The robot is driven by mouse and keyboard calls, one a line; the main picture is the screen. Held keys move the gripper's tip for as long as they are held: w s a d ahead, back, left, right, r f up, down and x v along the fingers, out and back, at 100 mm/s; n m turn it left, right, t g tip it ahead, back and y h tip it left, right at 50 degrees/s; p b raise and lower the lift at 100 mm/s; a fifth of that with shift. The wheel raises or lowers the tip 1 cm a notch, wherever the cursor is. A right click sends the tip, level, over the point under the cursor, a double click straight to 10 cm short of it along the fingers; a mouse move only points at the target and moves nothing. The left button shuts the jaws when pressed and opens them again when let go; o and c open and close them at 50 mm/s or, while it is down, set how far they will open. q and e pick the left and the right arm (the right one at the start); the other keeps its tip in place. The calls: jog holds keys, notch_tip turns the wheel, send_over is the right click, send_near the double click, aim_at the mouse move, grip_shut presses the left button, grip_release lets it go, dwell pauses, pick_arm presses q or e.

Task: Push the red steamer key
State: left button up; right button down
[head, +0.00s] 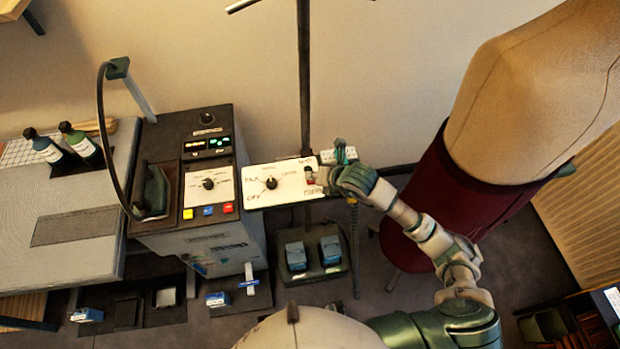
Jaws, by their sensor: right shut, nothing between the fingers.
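My right gripper (325,181) is shut and empty, over the right end of a white dial panel (282,194) mounted at the dark pole. A small red piece (308,169) shows on that panel, just left of the fingertips; it may be the red steamer key, and part of it may be hidden by the gripper. I cannot tell whether the fingers touch it. Another red key (228,208) sits on the console to the left, beside a blue key (208,211) and a yellow key (188,214), well away from the gripper. My left gripper is not in view.
The grey console (210,243) with an iron stands at left, next to a pressing table (60,200) with two bottles. The dark pole (304,80) rises behind the white panel. A dress form (530,80) with a maroon skirt stands close to my right arm. Blue pedals (330,250) lie below.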

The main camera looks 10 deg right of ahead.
aim_at(313, 181)
jog(key=shift+r+p, duration=0.45)
jog(key=shift+r, duration=0.15)
notch_tip(313, 181, up, 6)
jog(key=p, duration=0.4)
dwell(0.4)
dwell(0.3)
